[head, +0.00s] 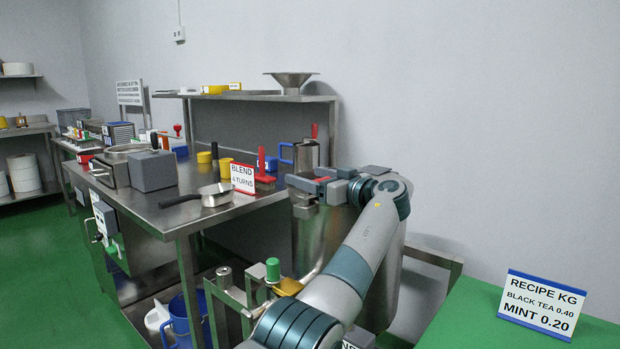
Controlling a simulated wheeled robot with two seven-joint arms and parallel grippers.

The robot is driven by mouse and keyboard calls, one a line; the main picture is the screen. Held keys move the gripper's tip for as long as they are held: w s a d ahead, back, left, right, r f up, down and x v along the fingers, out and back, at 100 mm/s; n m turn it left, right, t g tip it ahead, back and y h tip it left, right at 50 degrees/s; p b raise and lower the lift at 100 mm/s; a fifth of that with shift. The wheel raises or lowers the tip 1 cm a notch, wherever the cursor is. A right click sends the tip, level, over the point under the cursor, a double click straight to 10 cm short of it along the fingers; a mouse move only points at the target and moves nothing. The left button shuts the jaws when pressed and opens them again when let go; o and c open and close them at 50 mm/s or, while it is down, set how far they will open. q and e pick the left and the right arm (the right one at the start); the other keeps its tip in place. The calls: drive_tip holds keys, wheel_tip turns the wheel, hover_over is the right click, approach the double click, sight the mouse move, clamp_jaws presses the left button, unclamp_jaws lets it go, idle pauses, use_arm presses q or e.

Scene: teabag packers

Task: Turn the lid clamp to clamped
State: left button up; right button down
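My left gripper (312,187) is at the end of the arm that reaches up from the bottom middle, over the top of a large steel drum (320,237). A small red piece (322,179) shows at its fingers. I cannot tell whether this red piece is the lid clamp's handle, or whether the fingers are closed on it. The gripper and wrist hide much of the drum's top, so the clamp's position cannot be made out. My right gripper is not in view.
A steel bench (165,215) with a pan (215,194), a grey box (153,171) and a BLEND sign (243,178) stands left of the drum. A green knob (272,270) on a metal frame is below. A recipe sign (542,304) stands on the green surface at right.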

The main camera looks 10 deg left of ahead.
use_arm(q)
drive_tip(key=shift+s+d, duration=0.3)
drive_tip(key=shift+d, duration=0.05)
drive_tip(key=p+v, duration=0.1)
drive_tip(key=v, duration=1.5)
drive_tip(key=shift+s+d, duration=0.15)
drive_tip(key=shift+d, duration=0.1)
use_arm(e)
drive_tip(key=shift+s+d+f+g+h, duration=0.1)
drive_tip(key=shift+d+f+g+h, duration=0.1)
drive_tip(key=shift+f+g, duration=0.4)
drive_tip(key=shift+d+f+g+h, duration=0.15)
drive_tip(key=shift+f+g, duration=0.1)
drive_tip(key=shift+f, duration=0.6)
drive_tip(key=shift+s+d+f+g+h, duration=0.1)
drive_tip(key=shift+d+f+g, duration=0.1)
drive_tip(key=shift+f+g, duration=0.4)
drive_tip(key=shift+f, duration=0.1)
use_arm(q)
drive_tip(key=shift+c, duration=0.4)
